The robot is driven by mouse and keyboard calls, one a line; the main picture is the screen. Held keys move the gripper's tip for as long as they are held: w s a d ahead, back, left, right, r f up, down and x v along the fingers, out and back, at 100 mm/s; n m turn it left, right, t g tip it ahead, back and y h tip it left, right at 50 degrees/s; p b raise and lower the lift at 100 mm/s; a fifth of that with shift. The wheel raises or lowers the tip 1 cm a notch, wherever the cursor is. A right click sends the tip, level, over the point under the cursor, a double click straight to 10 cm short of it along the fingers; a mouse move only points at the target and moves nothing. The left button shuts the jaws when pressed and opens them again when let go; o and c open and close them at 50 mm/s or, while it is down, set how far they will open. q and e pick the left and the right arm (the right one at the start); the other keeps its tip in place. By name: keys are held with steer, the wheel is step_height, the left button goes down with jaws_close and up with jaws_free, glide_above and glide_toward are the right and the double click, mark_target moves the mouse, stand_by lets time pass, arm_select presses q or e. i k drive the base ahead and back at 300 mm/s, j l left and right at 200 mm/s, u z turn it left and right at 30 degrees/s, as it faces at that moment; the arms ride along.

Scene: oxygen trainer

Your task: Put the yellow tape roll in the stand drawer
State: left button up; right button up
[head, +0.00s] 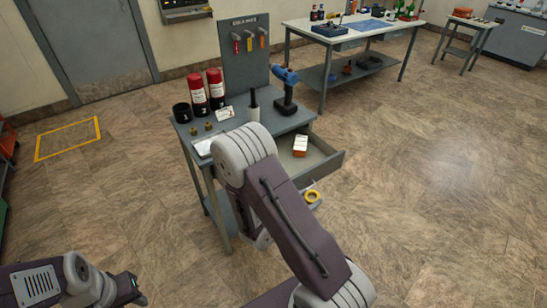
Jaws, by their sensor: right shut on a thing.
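The yellow tape roll (312,196) shows just right of my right arm, below and in front of the open stand drawer (325,168). My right gripper (304,193) is mostly hidden behind my own arm and is shut on the roll at its left side. The drawer sticks out to the right from under the grey stand's top. An orange and white box (300,145) lies in it; the drawer's near left part is hidden by my arm. My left gripper (138,288) is low at the left, far from the stand; its fingers are too unclear to read.
On the stand top are red bottles (197,93), a black cup (182,112), brass fittings, a dark bottle (253,103) and a blue drill (286,88). A tool panel (243,50) rises behind. A workbench (350,30) stands at the back. The floor at right is clear.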

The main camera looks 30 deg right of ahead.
mark_target(293, 164)
steer(key=i+l, duration=0.3)
steer(key=l, duration=0.2)
steer(key=i+l, duration=0.35)
steer(key=l, duration=0.15)
